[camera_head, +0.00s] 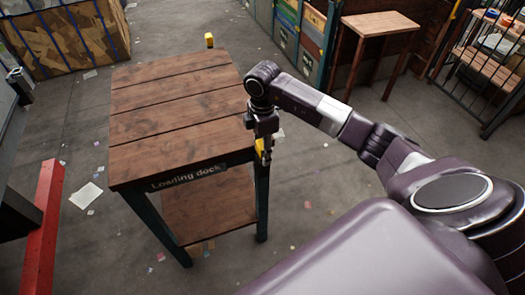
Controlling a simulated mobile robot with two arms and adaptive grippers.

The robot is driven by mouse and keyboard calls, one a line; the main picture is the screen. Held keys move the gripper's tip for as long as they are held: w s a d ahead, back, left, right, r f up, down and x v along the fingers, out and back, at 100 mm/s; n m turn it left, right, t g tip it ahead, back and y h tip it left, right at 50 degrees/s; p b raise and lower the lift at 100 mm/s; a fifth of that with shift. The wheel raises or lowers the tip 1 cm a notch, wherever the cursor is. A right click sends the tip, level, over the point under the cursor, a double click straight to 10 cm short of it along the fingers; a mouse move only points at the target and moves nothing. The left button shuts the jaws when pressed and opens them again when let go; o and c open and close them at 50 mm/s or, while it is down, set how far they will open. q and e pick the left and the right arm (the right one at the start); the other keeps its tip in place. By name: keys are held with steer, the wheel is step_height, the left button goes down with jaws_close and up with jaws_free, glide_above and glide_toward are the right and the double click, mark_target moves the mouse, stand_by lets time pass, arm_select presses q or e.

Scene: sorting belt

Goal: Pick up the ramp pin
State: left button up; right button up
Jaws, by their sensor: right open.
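A small yellow piece (259,147) shows at the right front edge of the wooden table, partly hidden by my right gripper (266,158). It may be the ramp pin, but it is too small to be sure. My right gripper points down beside the table's right edge, close to this yellow piece, with its jaws open. I cannot tell whether they touch it. A second yellow piece (209,40) shows at the table's far edge. My left gripper is out of view.
The wooden table (165,120) is marked "Loading dock"; its top is bare and a shelf (210,205) is below. A small wooden table (380,24) stands at the back right. A red beam (43,225) is at the left. Paper scraps litter the floor.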

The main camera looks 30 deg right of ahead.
steer(key=c, duration=1.1)
steer(key=shift+r, duration=0.1)
step_height(320, 180, up, 9)
steer(key=shift+w+f+b, duration=0.1)
steer(key=shift+w+b, duration=0.05)
steer(key=shift+b, duration=1.1)
step_height(320, 180, up, 11)
steer(key=shift+r+p, duration=0.1)
steer(key=shift+p, duration=0.4)
step_height(320, 180, up, 12)
steer(key=p, duration=1.1)
